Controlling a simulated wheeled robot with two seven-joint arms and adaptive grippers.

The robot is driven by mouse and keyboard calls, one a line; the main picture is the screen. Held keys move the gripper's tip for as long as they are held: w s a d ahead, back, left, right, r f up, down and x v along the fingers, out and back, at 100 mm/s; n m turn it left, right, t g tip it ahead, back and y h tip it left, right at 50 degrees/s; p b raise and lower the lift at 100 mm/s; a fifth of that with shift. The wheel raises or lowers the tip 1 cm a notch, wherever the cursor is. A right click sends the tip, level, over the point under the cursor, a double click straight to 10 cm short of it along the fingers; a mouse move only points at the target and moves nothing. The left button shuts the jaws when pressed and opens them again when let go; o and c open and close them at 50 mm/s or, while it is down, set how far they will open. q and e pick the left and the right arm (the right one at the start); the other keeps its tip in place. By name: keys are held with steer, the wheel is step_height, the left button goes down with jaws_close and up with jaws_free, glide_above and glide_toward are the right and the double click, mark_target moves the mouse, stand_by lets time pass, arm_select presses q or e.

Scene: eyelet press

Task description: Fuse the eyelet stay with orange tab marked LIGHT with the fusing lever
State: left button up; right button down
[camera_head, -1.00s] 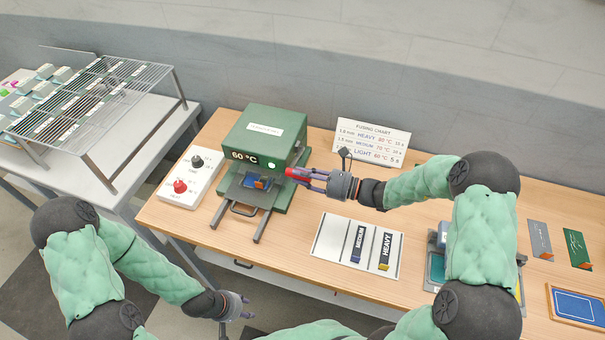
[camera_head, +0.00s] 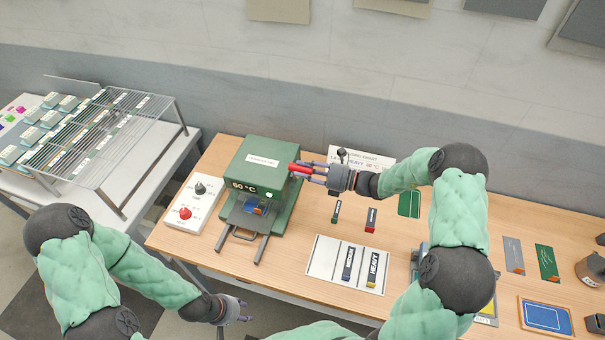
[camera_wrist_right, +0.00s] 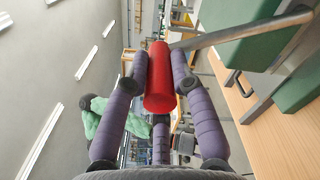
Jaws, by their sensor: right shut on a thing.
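The green fusing press (camera_head: 262,163) stands on the wooden bench with its display reading 60 °C and a green lamp lit. A small blue piece with an orange part (camera_head: 257,208) lies in the press's front opening. I cannot read a mark on it. My right gripper (camera_head: 304,171) is shut on the red handle (camera_head: 295,168) of the fusing lever, at the press's right side. The red handle fills the fingers in the right wrist view (camera_wrist_right: 159,80). My left gripper (camera_head: 236,311) hangs empty before the bench; its opening is unclear.
A white control box (camera_head: 194,203) with black and red knobs stands left of the press. A white mat (camera_head: 318,262) carries MEDIUM and HEAVY stays. My right arm partly covers the fusing chart (camera_head: 375,158). A wire rack (camera_head: 100,140) stands on the left table.

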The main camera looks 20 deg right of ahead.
steer(key=shift+w+d+r, duration=0.4)
steer(key=shift+w+d, duration=0.1)
steer(key=shift+w, duration=0.15)
steer(key=c, duration=1)
jaws_free()
steer(key=shift+w, duration=0.1)
steer(key=shift+c, duration=0.2)
steer(key=v, duration=1.2)
